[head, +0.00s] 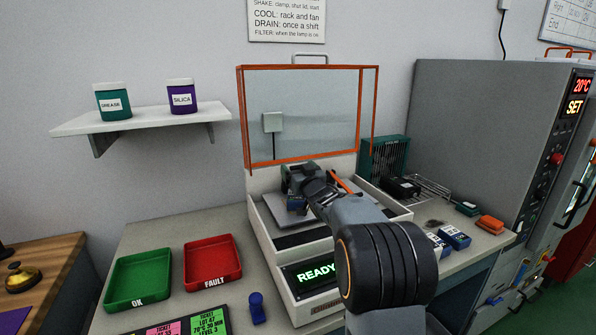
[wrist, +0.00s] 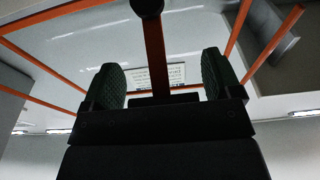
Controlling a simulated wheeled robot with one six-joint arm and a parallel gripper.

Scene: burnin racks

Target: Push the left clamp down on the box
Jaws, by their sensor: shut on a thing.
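My gripper (head: 291,182) is inside the open shaker (head: 270,235), over its platform, in the head view. In the wrist view an orange clamp bar (wrist: 154,50) with a dark round knob stands between the two dark finger pads of my gripper (wrist: 163,80), which is shut on this left clamp; the exact contact is hard to see. A second orange bar (head: 341,183), apparently the right clamp, stands to the right of my gripper. A little dark blue of the box (head: 297,203) shows below my gripper; the rest is hidden by my arm.
The shaker's clear lid (head: 300,110) stands open behind my gripper. Green OK (head: 140,280) and red FAULT (head: 212,262) trays lie to the left. Blue boxes (head: 453,237) and a grey oven (head: 470,130) are to the right.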

